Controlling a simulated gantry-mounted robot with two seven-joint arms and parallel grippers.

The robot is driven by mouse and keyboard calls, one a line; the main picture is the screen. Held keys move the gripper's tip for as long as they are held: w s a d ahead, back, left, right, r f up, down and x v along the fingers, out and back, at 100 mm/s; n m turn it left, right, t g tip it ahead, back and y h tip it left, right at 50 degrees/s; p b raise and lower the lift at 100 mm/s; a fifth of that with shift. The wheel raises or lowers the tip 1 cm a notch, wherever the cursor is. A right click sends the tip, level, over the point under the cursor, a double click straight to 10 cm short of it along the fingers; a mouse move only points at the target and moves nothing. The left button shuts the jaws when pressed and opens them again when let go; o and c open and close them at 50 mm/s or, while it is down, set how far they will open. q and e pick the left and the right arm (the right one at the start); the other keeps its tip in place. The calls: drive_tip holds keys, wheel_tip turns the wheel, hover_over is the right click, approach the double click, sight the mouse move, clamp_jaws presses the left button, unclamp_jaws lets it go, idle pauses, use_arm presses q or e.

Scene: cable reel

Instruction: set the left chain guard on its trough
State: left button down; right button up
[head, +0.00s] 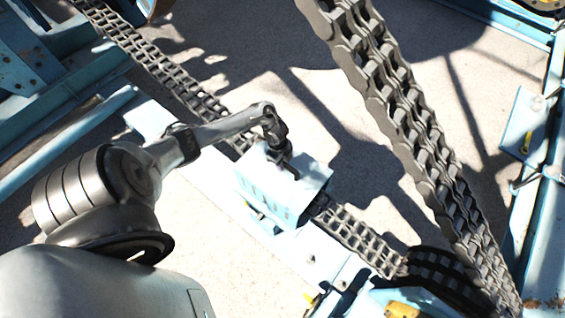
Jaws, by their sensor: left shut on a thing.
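The left chain guard (306,183) is a pale blue box with slots in its side. It sits over the lower chain run, in the middle of the head view. My left gripper (287,168) is shut on the guard at its top. The trough (293,248) is a pale blue-white plate running diagonally below and beside the chain. The guard hides the part under it, so I cannot tell whether it touches the trough. My right gripper is not in view.
A chain (185,88) runs diagonally under the guard to a dark sprocket (438,270) at lower right. A thick double chain (400,110) rises across the upper right. Blue frame beams (535,190) stand at both sides. Sandy floor lies between.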

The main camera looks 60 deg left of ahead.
use_arm(q)
drive_tip(key=c, duration=0.9)
unclamp_jaws()
drive_tip(key=shift+r+p, duration=0.45)
drive_tip(key=shift+r, duration=0.2)
wheel_tip(320, 180, up, 10)
drive_tip(key=a+r+p, duration=0.1)
drive_tip(key=a+p, duration=0.1)
drive_tip(key=p, duration=0.1)
drive_tip(key=d+f+n+t+y, duration=0.15)
drive_tip(key=d+t, duration=0.25)
drive_tip(key=d, duration=1.5)
drive_tip(key=s+d+r+n, duration=0.2)
drive_tip(key=s+r+n, duration=0.1)
drive_tip(key=s+r, duration=0.1)
drive_tip(key=s+d+r+n, duration=0.2)
drive_tip(key=s+r+n, duration=0.1)
drive_tip(key=r, duration=0.1)
drive_tip(key=s+d+r+n+g, duration=0.1)
drive_tip(key=s+d+r+n, duration=0.2)
drive_tip(key=s+r+n, duration=0.1)
drive_tip(key=shift+s+r, duration=0.3)
drive_tip(key=shift+r, duration=0.05)
